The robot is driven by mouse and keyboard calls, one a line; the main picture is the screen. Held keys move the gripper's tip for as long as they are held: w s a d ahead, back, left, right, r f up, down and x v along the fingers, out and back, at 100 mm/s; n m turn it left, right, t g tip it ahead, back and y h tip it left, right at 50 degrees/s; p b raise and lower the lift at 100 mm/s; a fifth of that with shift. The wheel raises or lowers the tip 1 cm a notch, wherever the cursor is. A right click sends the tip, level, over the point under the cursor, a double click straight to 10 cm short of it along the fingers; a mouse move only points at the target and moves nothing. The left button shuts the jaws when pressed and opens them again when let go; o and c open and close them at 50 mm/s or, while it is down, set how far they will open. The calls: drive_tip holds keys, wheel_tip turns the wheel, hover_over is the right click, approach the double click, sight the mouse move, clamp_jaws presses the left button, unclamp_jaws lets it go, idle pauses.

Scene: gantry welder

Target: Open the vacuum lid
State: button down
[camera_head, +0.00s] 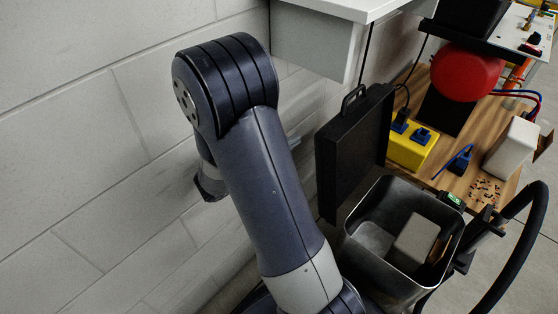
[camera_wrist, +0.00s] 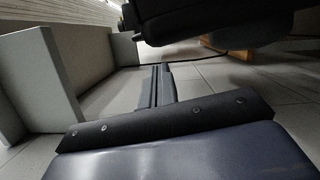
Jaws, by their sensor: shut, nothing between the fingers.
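The vacuum is an open metal bin (camera_head: 352,248) at the lower right of the head view. Its black lid (camera_head: 354,150) stands upright at the bin's far left side, with a handle (camera_head: 353,98) on its top edge. The bin's mouth is uncovered, and a pale block (camera_head: 415,238) shows inside. My gripper (camera_wrist: 158,84) shows in the wrist view with its fingers together and nothing between them. In the head view my arm stands left of the lid and mostly hides the gripper. The gripper appears apart from the lid, but the exact gap is hidden.
A wooden bench (camera_head: 455,178) right of the lid holds a yellow socket box (camera_head: 408,150), a red round object (camera_head: 467,74) and a white block (camera_head: 510,147). A black hose (camera_head: 520,240) curves beside the bin. A white shelf (camera_head: 318,42) overhangs; a block wall (camera_head: 80,150) stands left.

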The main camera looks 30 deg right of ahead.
sight(321, 143)
drive_tip(key=shift+d+r, duration=0.1)
drive_tip(key=shift+d, duration=1.45)
drive_tip(key=shift+s+d+r+m+b, duration=0.3)
drive_tip(key=shift+s+r+m+b, duration=0.1)
drive_tip(key=shift+s, duration=0.6)
drive_tip(key=shift+s+d+r+m+b, duration=0.3)
drive_tip(key=shift+s+r+m, duration=0.1)
drive_tip(key=shift+s, duration=0.6)
drive_tip(key=shift+s+d+r+m+b, duration=0.3)
drive_tip(key=shift+s+r+m, duration=0.1)
drive_tip(key=shift+s, duration=0.6)
drive_tip(key=shift+a, duration=0.1)
